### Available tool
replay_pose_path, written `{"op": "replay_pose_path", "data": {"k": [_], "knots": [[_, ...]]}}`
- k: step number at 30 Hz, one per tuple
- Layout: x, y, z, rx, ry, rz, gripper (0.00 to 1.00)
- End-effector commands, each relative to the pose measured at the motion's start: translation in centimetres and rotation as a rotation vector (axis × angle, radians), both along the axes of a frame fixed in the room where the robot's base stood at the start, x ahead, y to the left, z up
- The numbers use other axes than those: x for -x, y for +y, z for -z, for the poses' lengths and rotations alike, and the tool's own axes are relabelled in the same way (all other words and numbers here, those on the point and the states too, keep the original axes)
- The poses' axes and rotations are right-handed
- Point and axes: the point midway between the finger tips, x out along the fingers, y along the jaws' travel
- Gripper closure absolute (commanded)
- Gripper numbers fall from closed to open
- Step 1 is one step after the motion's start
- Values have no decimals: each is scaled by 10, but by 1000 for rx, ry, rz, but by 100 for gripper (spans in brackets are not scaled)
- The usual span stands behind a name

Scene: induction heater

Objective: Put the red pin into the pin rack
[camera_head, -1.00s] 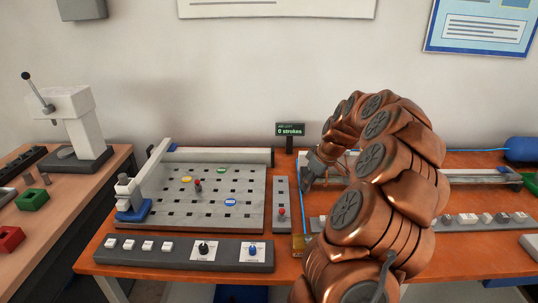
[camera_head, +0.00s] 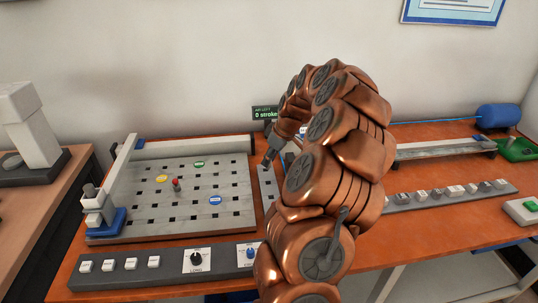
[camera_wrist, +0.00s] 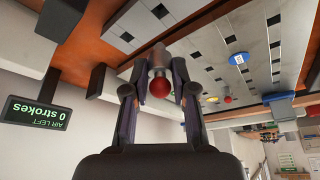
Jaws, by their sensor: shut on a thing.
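My gripper (camera_wrist: 160,78) is shut on a red-headed metal pin (camera_wrist: 160,88); the red ball faces the wrist camera and the shaft points away from it. In the head view my gripper (camera_head: 267,163) is over the far part of the narrow grey strip with square holes, which I take as the pin rack (camera_head: 266,182). The rack also shows in the wrist view (camera_wrist: 113,22), beyond the fingers. Whether the pin's lower end touches or enters a hole I cannot tell.
A perforated grey board (camera_head: 150,220) lies left of the rack, with another red-topped pin (camera_head: 176,184) and yellow, green and blue discs. A counter display (camera_head: 265,113) reading "0 strokes" stands behind the rack. A knob panel (camera_head: 170,264) lies in front.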

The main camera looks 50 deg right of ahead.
Motion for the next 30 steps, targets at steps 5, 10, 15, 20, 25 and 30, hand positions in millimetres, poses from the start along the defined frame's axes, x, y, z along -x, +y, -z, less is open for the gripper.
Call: {"op": "replay_pose_path", "data": {"k": [5, 10, 15, 20, 25, 30], "knots": [[0, 1, 9, -2, 1, -2, 100], [0, 3, 18, -4, 3, -5, 100], [0, 3, 26, -3, 3, -5, 100], [-1, 2, 33, -2, 0, -4, 100], [-1, 2, 41, -1, 0, -4, 100], [-1, 2, 51, -1, 0, -4, 100]]}}
